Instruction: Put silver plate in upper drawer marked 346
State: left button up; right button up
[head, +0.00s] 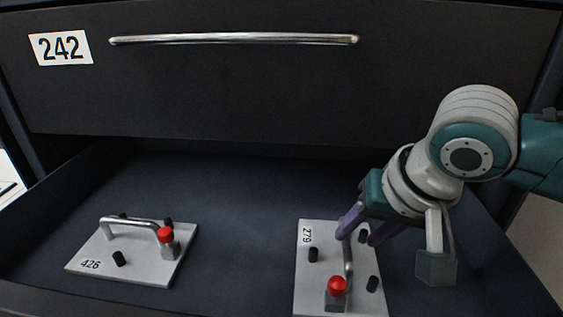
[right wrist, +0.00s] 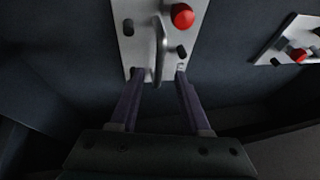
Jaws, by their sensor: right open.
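Two silver plates lie in an open drawer (head: 240,190). The plate marked 279 (head: 312,275) has a bar handle, a red knob and black pegs; it also shows in the right wrist view (right wrist: 130,45). The plate marked 426 (head: 140,272), with the same kind of fittings, lies to the left; part of it shows in the right wrist view (right wrist: 275,50). My right gripper (head: 357,237) is open at the far end of plate 279. In the right wrist view its fingertips (right wrist: 159,74) are on either side of the handle's end. No 346 mark is visible.
A shut drawer front marked 242 (head: 230,90) with a long bar handle (head: 235,39) is above the open drawer. The open drawer's floor is bare between the two plates and behind them. Its side walls bound the space.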

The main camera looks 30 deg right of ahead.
pick_arm(q)
jog(key=shift+a+r+p, duration=0.1)
jog(key=shift+r+p, duration=0.5)
jog(key=shift+r, duration=0.3)
pick_arm(e)
jog(key=v, duration=0.5)
jog(key=shift+s+r, duration=0.15)
jog(key=shift+r, duration=0.15)
